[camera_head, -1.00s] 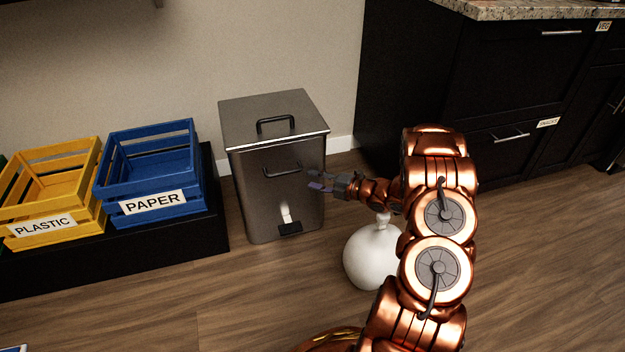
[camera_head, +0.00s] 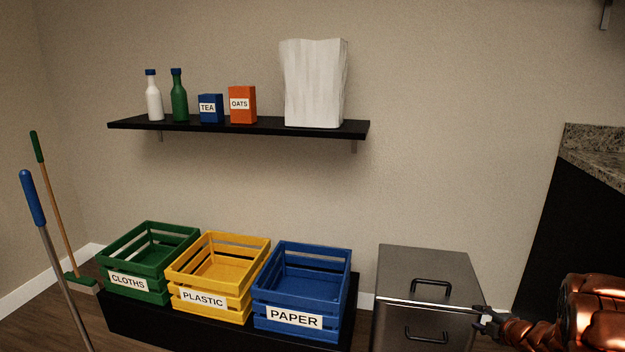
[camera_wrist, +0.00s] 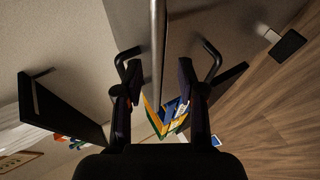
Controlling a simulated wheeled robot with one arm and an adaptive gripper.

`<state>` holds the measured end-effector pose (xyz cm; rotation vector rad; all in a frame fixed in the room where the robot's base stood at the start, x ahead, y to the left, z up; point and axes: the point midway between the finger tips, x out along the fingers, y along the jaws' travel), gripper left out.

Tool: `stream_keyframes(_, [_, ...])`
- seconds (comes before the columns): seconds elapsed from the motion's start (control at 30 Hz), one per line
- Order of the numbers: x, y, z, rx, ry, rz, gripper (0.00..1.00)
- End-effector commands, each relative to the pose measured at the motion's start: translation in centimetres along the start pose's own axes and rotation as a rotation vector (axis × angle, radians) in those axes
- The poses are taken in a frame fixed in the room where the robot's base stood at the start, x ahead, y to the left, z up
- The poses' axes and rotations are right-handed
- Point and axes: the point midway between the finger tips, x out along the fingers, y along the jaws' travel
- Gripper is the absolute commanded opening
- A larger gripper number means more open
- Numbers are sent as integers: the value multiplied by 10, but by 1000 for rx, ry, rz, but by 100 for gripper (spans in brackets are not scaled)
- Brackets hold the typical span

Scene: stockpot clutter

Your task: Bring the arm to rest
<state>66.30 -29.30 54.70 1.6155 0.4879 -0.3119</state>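My gripper (camera_head: 486,317) is at the lower right of the head view, beside the front right corner of a steel bin (camera_head: 430,268). In the wrist view my gripper (camera_wrist: 158,98) has its two dark fingers spread apart, with a clear gap and nothing held between them. The steel bin (camera_wrist: 200,22) lies ahead, its bright edge running down the picture between the fingers. I cannot tell whether a finger touches it. Part of my copper arm shows at the right edge of the head view.
Green (camera_head: 150,292), yellow (camera_head: 235,306) and blue (camera_head: 300,337) crates stand on a black bench left of the bin. A wall shelf (camera_head: 255,126) holds bottles, boxes and a white bag (camera_head: 313,85). A counter (camera_head: 590,150) is at the right.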

Motion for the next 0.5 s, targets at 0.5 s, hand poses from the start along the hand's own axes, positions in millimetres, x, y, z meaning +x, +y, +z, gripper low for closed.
stream_keyframes(0.5, [-131,145,-18,340,-470,-141,39])
